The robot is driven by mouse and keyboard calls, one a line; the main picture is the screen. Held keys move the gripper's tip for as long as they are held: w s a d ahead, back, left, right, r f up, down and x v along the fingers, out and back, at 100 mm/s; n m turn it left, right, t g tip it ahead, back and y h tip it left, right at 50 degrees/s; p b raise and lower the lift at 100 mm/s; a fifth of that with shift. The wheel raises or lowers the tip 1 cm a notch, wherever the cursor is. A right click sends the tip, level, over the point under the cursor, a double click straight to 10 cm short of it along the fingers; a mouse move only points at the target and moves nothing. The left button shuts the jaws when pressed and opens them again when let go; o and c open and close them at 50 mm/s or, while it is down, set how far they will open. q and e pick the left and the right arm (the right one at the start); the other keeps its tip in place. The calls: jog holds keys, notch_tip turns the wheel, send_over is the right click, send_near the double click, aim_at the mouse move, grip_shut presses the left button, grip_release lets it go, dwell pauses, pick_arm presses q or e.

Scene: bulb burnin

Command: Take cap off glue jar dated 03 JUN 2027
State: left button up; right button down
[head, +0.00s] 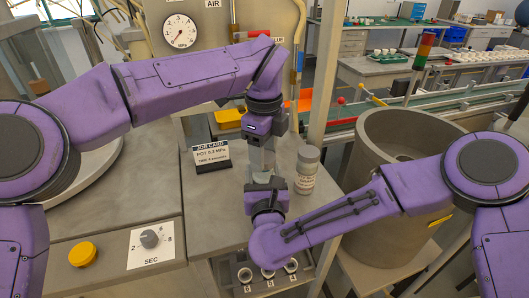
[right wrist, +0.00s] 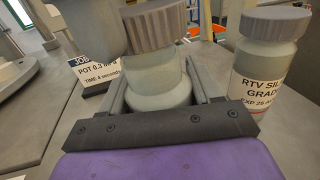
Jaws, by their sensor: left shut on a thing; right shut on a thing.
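A pale glue jar (right wrist: 158,92) with a grey ribbed cap (right wrist: 155,25) stands between the fingers of my right gripper (head: 265,184), which is shut on its body. In the head view the jar (head: 262,160) is mostly covered by both grippers. My left gripper (head: 262,138) comes down from above, shut on the cap; a part of it shows beside the cap in the right wrist view. I cannot tell whether the cap is loose. The held jar's date is not visible. A second capped jar (head: 307,170) stands upright to the right; its label (right wrist: 257,88) reads "EXP 25", the rest cut off.
A job card (head: 211,157) stands left of the jars, reading "POT 0.3 MPa". A large grey drum (head: 375,200) is at the right. A yellow button (head: 82,254) and a SEC dial (head: 149,239) are at the front left.

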pick_arm(q)
jog(key=shift+r, duration=1.95)
pick_arm(e)
jog(key=shift+c, duration=0.8)
grip_release()
